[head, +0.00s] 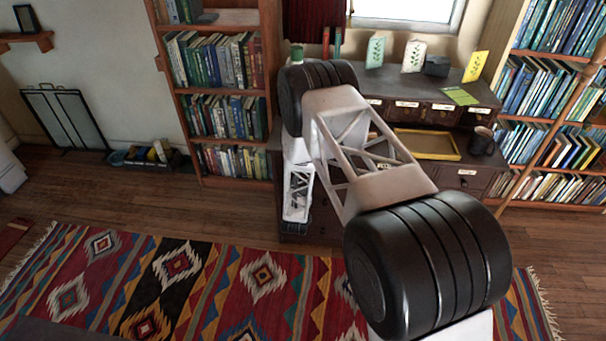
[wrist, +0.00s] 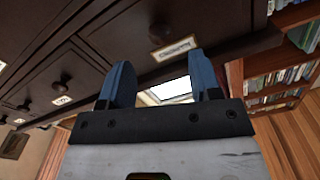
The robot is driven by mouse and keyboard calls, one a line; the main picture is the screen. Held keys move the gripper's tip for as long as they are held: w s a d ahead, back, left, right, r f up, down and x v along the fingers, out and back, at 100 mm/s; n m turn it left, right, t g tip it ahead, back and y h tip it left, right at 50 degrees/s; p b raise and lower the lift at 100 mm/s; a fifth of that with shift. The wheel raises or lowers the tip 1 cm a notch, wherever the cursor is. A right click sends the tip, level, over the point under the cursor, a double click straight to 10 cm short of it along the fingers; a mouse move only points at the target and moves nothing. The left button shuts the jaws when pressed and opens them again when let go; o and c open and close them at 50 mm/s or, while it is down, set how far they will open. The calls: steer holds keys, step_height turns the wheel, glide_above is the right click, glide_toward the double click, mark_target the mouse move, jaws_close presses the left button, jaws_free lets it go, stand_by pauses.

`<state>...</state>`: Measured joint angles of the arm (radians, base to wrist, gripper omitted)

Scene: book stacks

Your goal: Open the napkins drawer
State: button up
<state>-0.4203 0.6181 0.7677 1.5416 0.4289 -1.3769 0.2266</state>
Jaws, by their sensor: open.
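A dark wooden cabinet (head: 484,100) stands against the back wall, with small labelled drawers under its top and larger ones lower down. In the wrist view a dark drawer front (wrist: 110,35) fills the upper left. It has a round dark knob (wrist: 160,32) and a cream label (wrist: 171,50) whose words I cannot read surely. My gripper (wrist: 160,84) has blue fingers, spread apart and empty. The knob shows just beyond and roughly between the fingertips, with no clear contact. The drawers in view look shut. My arm hides the gripper and part of the cabinet in the head view.
A yellow tray (head: 427,156) and a dark mug (head: 481,141) sit on the cabinet's worktop. Cards and a dark box (head: 437,66) stand on its top. Bookcases (head: 222,90) flank it. A patterned rug (head: 200,290) covers the floor in front. Another knob (wrist: 62,85) is at left.

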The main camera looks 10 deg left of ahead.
steer(key=shift+w, duration=0.15)
steer(key=shift+w, duration=3.75)
steer(key=shift+c, duration=0.3)
jaws_close()
